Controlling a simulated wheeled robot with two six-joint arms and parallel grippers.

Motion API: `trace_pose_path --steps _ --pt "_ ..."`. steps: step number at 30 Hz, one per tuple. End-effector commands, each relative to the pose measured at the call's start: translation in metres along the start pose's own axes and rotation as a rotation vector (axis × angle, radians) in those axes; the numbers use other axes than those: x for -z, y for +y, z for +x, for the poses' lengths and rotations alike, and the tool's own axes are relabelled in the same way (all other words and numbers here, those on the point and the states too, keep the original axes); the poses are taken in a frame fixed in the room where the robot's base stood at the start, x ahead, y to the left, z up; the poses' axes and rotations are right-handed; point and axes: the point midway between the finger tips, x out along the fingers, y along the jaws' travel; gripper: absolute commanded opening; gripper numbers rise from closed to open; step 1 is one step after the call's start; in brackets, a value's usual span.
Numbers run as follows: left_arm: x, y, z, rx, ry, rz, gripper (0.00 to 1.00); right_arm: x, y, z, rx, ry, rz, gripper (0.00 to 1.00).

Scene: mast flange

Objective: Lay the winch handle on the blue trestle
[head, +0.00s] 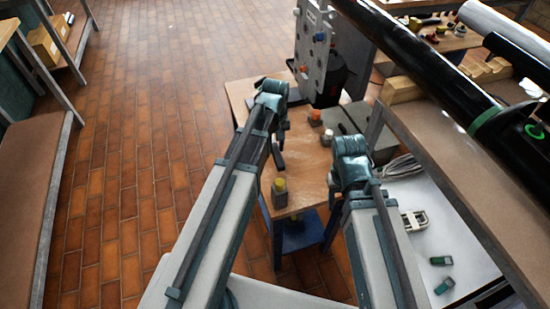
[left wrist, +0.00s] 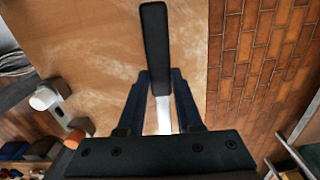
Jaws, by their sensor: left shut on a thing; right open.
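The winch handle, with a black grip (left wrist: 155,40) and a bright metal shank, is between the fingers of my left gripper (left wrist: 162,98) in the left wrist view. In the head view my left gripper (head: 277,135) is over the wooden top, and a dark piece, likely the grip (head: 278,160), shows below it. The blue trestle (head: 312,185) has a wooden top and blue legs; its top also shows in the left wrist view (left wrist: 100,35). I cannot tell whether the handle touches the top. My right gripper (head: 352,160) is open near the trestle's right side, its fingers mostly hidden.
A yellow-capped container (head: 279,192) stands at the trestle's near end, and an orange-capped one (head: 314,118) farther back. A grey panel (head: 314,40) rises behind. A long black mast (head: 430,65) slopes over the right-hand bench. Tiled floor (head: 130,150) is clear at left.

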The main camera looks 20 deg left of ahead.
Motion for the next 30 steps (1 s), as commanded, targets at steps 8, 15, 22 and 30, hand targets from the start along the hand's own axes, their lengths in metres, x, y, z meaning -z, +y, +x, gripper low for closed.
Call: trace_pose_path --steps 8,15,22,30 --pt "0.000 0.000 0.015 0.000 0.000 0.000 0.00 0.001 -0.001 0.015 0.000 0.000 0.000 0.50" --pt "0.000 0.000 0.046 0.000 0.000 0.000 0.00 0.003 -0.004 0.045 0.000 0.000 0.000 0.50" --pt "0.000 0.000 0.044 0.000 0.000 0.000 0.00 0.003 -0.004 0.044 0.000 0.000 0.000 0.50" --pt "0.000 0.000 0.048 0.000 0.000 0.000 0.40 0.003 -0.005 0.048 0.000 0.000 0.000 0.50"
